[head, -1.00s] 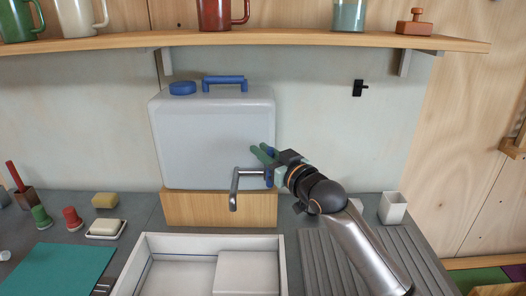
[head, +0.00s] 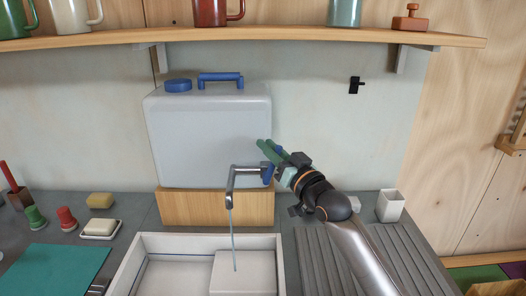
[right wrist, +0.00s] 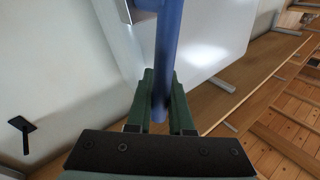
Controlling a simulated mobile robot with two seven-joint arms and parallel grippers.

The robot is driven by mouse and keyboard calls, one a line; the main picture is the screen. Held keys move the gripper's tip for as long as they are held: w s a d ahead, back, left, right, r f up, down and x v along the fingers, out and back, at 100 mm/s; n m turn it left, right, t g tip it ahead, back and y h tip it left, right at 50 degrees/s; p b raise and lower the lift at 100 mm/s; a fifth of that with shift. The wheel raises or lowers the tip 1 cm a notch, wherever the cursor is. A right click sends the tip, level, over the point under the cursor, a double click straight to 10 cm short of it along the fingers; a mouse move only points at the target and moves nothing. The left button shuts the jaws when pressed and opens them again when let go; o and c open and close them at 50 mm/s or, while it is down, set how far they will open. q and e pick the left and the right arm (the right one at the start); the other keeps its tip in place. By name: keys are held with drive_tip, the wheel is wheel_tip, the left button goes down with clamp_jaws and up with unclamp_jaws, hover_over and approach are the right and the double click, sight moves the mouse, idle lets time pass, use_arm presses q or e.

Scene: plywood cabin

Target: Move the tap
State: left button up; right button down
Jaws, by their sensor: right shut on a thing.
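The tap (head: 232,184) is a grey metal spout bent downward at the front of the pale water container (head: 205,135). A thin stream of water (head: 233,242) runs from its mouth into the white sink (head: 263,243). The tap's blue lever (head: 268,175) is at the right end of the spout, partly hidden by my gripper. My right gripper (head: 267,150), with green fingers, is shut on this lever. In the right wrist view the blue lever (right wrist: 167,55) stands between the two green fingers (right wrist: 162,105). My left gripper is not in view.
The container stands on a wooden block (head: 217,208) behind the sink. A ribbed drainer (head: 335,262) and a white cup (head: 390,206) are to the right. A sponge, soap dish (head: 100,228) and teal mat (head: 55,268) lie left. A shelf (head: 300,36) with mugs hangs above.

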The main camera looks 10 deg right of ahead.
drive_tip(key=shift+s+d+f+m+t+h+b, duration=0.2)
drive_tip(key=shift+d+m+t+b, duration=0.5)
drive_tip(key=shift+m, duration=0.6)
drive_tip(key=shift+s+d+f+m+t+h+b, duration=0.1)
drive_tip(key=shift+d+f+m+t+h+b, duration=0.25)
drive_tip(key=shift+d+m+t, duration=0.7)
drive_tip(key=shift+a+m+g, duration=0.25)
drive_tip(key=shift+m, duration=0.1)
drive_tip(key=c, duration=1.1)
unclamp_jaws()
drive_tip(key=b+v, duration=0.1)
drive_tip(key=v, duration=1.1)
drive_tip(key=shift+s, duration=0.2)
